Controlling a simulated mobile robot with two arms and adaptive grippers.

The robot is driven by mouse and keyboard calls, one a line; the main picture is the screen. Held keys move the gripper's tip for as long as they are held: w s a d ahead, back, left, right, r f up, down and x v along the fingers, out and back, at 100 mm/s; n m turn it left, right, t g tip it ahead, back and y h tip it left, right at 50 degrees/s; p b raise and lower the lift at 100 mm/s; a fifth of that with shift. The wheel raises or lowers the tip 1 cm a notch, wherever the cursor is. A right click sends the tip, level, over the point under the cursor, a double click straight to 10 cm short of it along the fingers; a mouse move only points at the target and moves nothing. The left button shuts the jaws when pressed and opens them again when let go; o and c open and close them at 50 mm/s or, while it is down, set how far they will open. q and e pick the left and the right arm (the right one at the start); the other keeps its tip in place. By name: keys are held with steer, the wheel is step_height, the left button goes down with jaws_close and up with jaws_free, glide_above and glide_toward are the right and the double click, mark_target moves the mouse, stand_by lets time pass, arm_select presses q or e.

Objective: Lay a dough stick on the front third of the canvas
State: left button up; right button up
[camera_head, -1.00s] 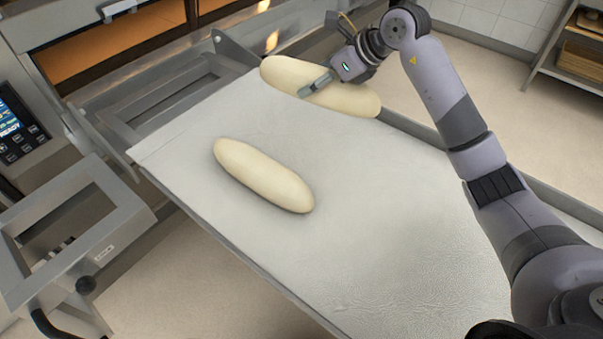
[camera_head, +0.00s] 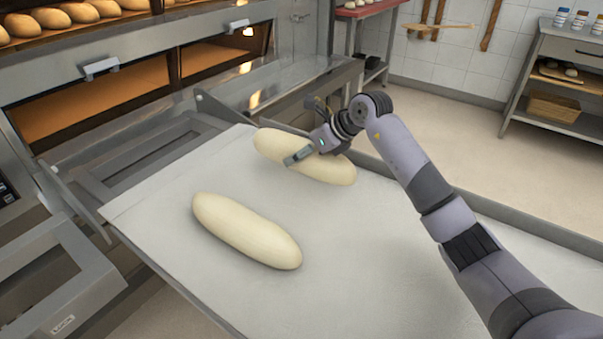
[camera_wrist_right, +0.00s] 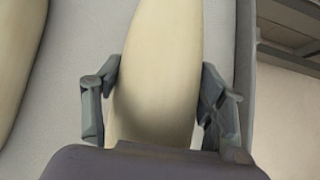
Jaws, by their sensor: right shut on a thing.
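A long pale dough stick (camera_head: 335,168) is at the far edge of the pale canvas (camera_head: 370,265) in the head view. My right gripper (camera_head: 302,153) is shut on it. In the right wrist view, the fingers of my right gripper (camera_wrist_right: 160,105) press on both sides of this dough stick (camera_wrist_right: 165,50). I cannot tell whether it touches the canvas. A second dough stick (camera_head: 246,231) lies on the canvas, nearer and to the left, apart from the first. My left gripper is not in view.
The deck oven (camera_head: 100,85) stands behind the canvas at the left, with loaves on its upper deck. A metal rail (camera_head: 520,225) runs along the canvas's right side. A shelf unit (camera_head: 565,75) stands at the far right. The near right part of the canvas is bare.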

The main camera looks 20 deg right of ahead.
mark_target(330, 154)
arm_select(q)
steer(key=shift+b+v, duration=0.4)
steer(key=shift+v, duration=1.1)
arm_select(e)
steer(key=shift+f, duration=2.7)
steer(key=shift+f, duration=0.15)
steer(key=o, duration=1.6)
steer(key=shift+c, duration=0.2)
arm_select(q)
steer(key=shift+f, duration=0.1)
arm_select(e)
steer(key=shift+s+d+r, duration=0.2)
steer(key=shift+d+r, duration=0.05)
steer(key=shift+r, duration=0.2)
steer(key=p+v, duration=0.1)
steer(key=v, duration=0.9)
steer(key=shift+s+r, duration=0.1)
steer(key=shift+s, duration=0.1)
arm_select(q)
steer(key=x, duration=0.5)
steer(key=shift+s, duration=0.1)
arm_select(e)
steer(key=shift+s+d+r, duration=0.15)
steer(key=shift+s+r, duration=0.1)
